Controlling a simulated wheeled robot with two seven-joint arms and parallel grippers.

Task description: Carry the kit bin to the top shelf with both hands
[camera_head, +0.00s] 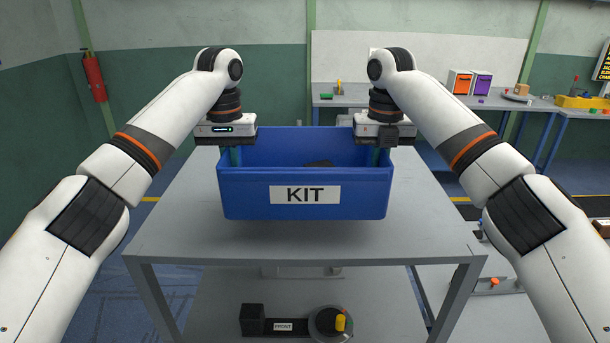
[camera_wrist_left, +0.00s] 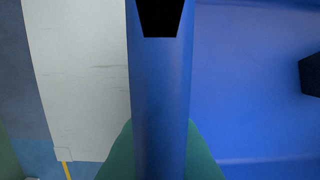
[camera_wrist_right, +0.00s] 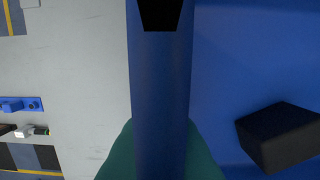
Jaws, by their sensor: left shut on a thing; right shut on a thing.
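The kit bin (camera_head: 245,206), a blue open-topped box with a white KIT label, is level over the grey table. A shadow below it suggests a small gap. My left gripper (camera_head: 235,156) is shut on its left side wall, and my right gripper (camera_head: 377,156) is shut on its right side wall. In the left wrist view the bin wall (camera_wrist_left: 160,110) runs between the fingers. The right wrist view shows the same on the other wall (camera_wrist_right: 160,100). A dark block (camera_wrist_right: 280,137) lies inside the bin. The bin's underside is hidden.
The grey table's top (camera_head: 190,240) is bare around the bin. A lower level (camera_head: 210,312) holds a black block and a round dark part with a yellow piece. A workbench (camera_head: 350,101) with orange and purple boxes stands behind right. A fire extinguisher (camera_head: 94,77) hangs left.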

